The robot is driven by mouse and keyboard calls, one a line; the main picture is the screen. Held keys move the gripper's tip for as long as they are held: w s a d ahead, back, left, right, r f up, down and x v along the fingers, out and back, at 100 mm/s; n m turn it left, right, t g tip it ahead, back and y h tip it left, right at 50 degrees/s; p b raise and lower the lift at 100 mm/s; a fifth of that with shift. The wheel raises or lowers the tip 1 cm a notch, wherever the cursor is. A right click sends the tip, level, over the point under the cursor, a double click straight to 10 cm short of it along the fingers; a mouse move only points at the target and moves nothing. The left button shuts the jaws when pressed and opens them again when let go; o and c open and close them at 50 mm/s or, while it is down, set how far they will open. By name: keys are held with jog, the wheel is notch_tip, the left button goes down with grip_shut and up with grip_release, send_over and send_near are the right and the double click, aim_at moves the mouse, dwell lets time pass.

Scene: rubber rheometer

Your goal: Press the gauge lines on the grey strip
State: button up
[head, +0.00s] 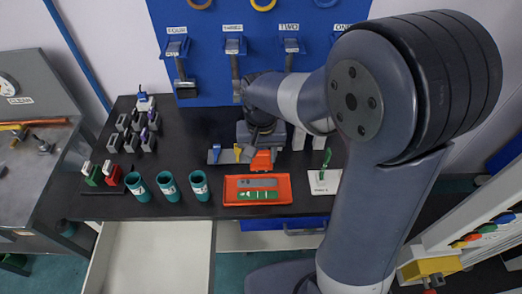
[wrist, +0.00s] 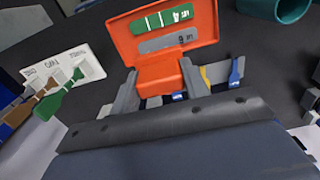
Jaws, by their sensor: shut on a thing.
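The grey strip (head: 258,183) lies in a shallow orange tray (head: 286,190), above a green strip (head: 257,195) with white marks. In the wrist view the grey strip (wrist: 170,40) has dark lettering and lies nearer my gripper than the green strip (wrist: 160,19). My gripper (wrist: 158,76) is shut on an orange block (wrist: 160,82) close to the tray's near edge in that view. I cannot tell whether the block touches or joins the tray. In the head view the orange block (head: 262,160) shows just behind the tray, under my gripper (head: 262,148).
Three teal cups (head: 168,187) stand left of the tray. A white card holder (head: 323,181) with a green piece stands to the right. Small blue and yellow tools (head: 237,151) lie near my gripper. Grey blocks (head: 131,131) stand farther left. Labelled tools hang on the blue board (head: 262,55).

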jog(key=shift+w+f+b, duration=0.15)
jog(key=shift+f+b, duration=0.05)
jog(key=shift+f, duration=0.35)
jog(key=shift+w+f+b, duration=0.15)
jog(key=shift+f, duration=0.35)
jog(key=shift+r, duration=0.1)
jog(key=b, duration=0.4)
send_over(261, 182)
jog(key=shift+f, duration=3.05)
jog(key=shift+f+b, duration=0.55)
jog(key=shift+r, duration=0.1)
jog(key=shift+r+p, duration=2.9)
jog(key=shift+r, duration=0.6)
jog(key=shift+d+f, duration=0.1)
